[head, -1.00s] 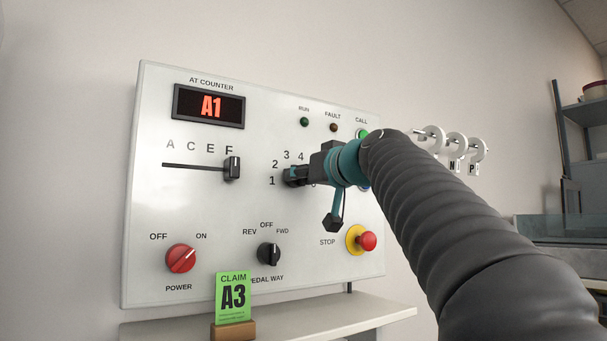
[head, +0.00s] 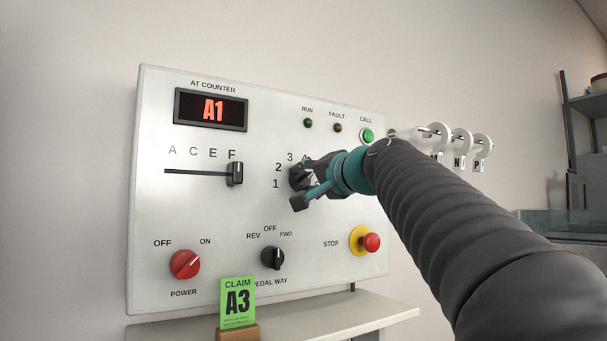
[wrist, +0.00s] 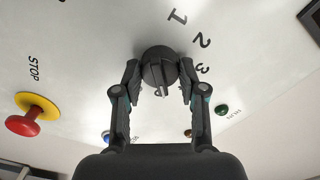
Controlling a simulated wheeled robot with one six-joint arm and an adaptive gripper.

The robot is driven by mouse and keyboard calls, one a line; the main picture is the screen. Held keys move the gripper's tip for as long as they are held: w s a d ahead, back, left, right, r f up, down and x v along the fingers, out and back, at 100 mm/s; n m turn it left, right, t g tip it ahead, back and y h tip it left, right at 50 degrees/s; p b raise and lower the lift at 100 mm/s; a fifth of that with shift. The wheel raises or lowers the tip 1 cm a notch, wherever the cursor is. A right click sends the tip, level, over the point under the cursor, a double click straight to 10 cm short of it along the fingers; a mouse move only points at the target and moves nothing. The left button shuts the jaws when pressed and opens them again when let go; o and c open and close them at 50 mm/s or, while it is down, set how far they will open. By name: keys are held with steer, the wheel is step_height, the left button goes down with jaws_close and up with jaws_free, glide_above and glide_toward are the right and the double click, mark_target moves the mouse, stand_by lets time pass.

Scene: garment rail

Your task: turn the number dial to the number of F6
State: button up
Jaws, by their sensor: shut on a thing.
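The number dial (wrist: 158,66) is a dark round knob with a raised ridge. Its numbers 1, 2 and 3 show beside it in the wrist view; higher numbers are largely hidden by my gripper. In the wrist view the ridge runs toward the picture's bottom, but I cannot tell which number it marks. My gripper (wrist: 160,82) is shut on the dial, one finger on either side. In the head view my gripper (head: 305,182) covers most of the dial. The letter slider (head: 235,173) stands at F. The red display (head: 212,110) reads A1.
A green claim card (head: 238,302) reading A3 stands on the shelf below the panel. A red stop button (head: 371,242), a red power knob (head: 185,264) and a black pedal knob (head: 272,257) sit lower on the panel. White lettered rings (head: 461,143) hang at right.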

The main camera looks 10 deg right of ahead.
steer(key=m+p, duration=0.2)
steer(key=m, duration=0.3)
steer(key=shift+r+m, duration=0.15)
steer(key=shift+m, duration=0.15)
steer(key=shift+m+p, duration=0.95)
steer(key=shift+m, duration=1.35)
steer(key=o, duration=1.2)
steer(key=shift+c, duration=0.2)
steer(key=v, duration=1.2)
